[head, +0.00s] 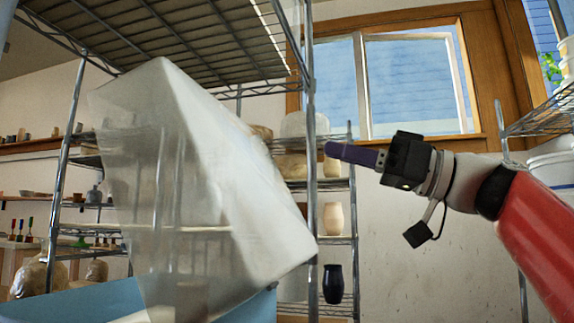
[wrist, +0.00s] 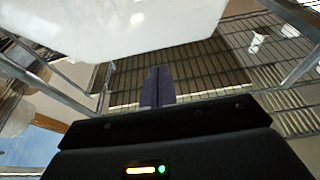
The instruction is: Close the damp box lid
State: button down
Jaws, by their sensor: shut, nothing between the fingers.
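The damp box lid (head: 215,170) is a large, translucent white cover, tilted steeply upward at the left of the head view. Below it shows the light-blue box (head: 80,302), cut off by the bottom edge. My gripper (head: 332,150) is shut and empty, its dark fingers pointing left, to the right of the lid. In the wrist view the shut fingers (wrist: 158,78) point toward the white lid (wrist: 110,25), which fills the upper left. I cannot tell from these views whether the fingertips touch the lid; they look apart from it in the head view.
A wire shelf (head: 190,35) hangs over the lid, with a metal post (head: 311,100) between lid and gripper in the picture. Shelves behind hold pots and a dark vase (head: 333,284). Another wire rack (head: 545,118) stands at the right. The wall below the window is clear.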

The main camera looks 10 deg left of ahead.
jog(key=p, duration=0.4)
send_near(236, 146)
notch_tip(236, 146, up, 4)
jog(key=a, duration=0.2)
jog(key=a+f, duration=0.1)
jog(key=a, duration=0.1)
jog(key=shift+w+a+f, duration=0.25)
jog(key=shift+w+a, duration=0.05)
jog(key=shift+a+f, duration=0.3)
jog(key=shift+a, duration=0.2)
